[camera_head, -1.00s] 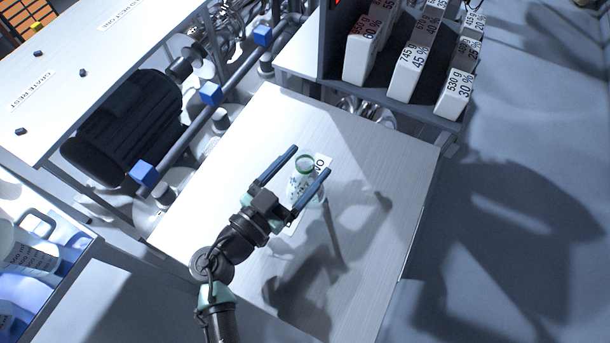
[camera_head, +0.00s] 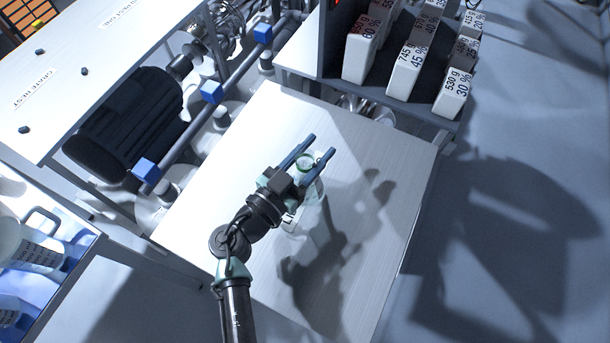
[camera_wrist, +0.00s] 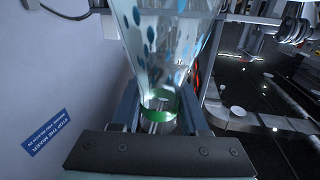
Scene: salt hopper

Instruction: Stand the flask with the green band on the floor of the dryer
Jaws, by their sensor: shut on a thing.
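A clear flask (camera_wrist: 165,45) with blue specks and a green band (camera_wrist: 158,101) around its neck fills the upper middle of the wrist view. My gripper (camera_head: 321,146) is shut on it, with one blue finger on each side of the neck. In the head view the flask's green-ringed mouth (camera_head: 306,161) shows between the fingers, over the pale tabletop (camera_head: 225,190). My gripper and arm hide part of its body. I cannot tell whether its base touches the table. I cannot make out the dryer for certain.
White weight-marked blocks (camera_head: 405,70) stand on a dark shelf at the upper right. A pipe with blue cubes (camera_head: 211,92) and a black motor (camera_head: 125,125) lie left of the table. A blue sign (camera_wrist: 47,132) is on a wall. The tabletop's left part is clear.

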